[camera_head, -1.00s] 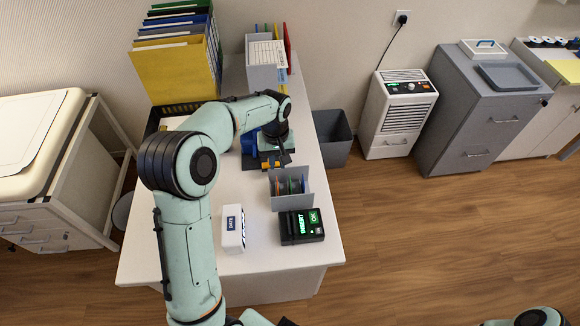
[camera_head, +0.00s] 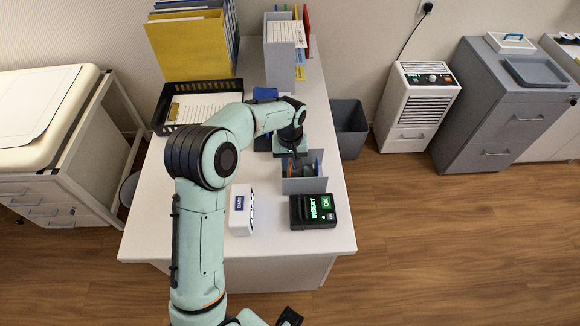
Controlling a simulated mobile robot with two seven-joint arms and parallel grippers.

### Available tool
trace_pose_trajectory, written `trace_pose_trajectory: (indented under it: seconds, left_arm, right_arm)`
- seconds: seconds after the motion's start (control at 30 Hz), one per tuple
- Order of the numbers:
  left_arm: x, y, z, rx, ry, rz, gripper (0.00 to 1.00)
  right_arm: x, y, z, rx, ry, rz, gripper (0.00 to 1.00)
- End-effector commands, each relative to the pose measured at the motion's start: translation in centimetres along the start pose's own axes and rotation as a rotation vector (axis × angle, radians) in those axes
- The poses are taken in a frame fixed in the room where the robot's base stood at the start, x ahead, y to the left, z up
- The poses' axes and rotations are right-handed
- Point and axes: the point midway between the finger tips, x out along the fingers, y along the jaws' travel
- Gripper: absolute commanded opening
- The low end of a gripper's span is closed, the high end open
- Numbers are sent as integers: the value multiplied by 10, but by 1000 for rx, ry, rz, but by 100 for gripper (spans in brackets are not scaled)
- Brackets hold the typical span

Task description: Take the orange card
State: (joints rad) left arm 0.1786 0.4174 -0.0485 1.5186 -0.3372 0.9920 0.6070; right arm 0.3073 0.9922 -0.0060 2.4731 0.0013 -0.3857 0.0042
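My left gripper (camera_head: 296,163) points down at the grey card holder (camera_head: 305,186) on the white desk, over its back left part. The fingertips are small and dark against the holder, and I cannot tell whether they are apart or closed. Thin coloured cards stand in the holder, largely hidden by the gripper and the front wall. I cannot make out the orange card for certain.
A black card reader (camera_head: 311,211) with green "INSERT" and "OK" lights stands in front of the holder. A white box (camera_head: 241,210) stands left of it. A black paper tray (camera_head: 181,126), yellow folders (camera_head: 186,45) and a grey file box (camera_head: 280,62) stand behind.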

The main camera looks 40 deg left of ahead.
Motion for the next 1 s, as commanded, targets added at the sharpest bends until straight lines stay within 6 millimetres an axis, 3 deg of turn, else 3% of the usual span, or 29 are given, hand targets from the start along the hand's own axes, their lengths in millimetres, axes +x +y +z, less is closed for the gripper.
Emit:
trace_pose_trajectory:
  seconds: [0.27, 0.4, 0.67, 1.0]
  left_arm:
    - [1, 0, 0, 0, 1, 1, 19]
    - [1, 0, 0, 0, 1, 1, 0]
    - [0, 0, 0, 0, 1, 1, 0]
    - [-50, 2, -2, 1, 4, 4, 0]
  right_arm:
    - [0, 0, 0, 0, 1, 0, 43]
    - [0, 0, 0, 0, 1, 0, 43]
    - [-1, 0, 0, 0, 1, 0, 43]
    - [-35, -16, -11, -7, 20, -7, 43]
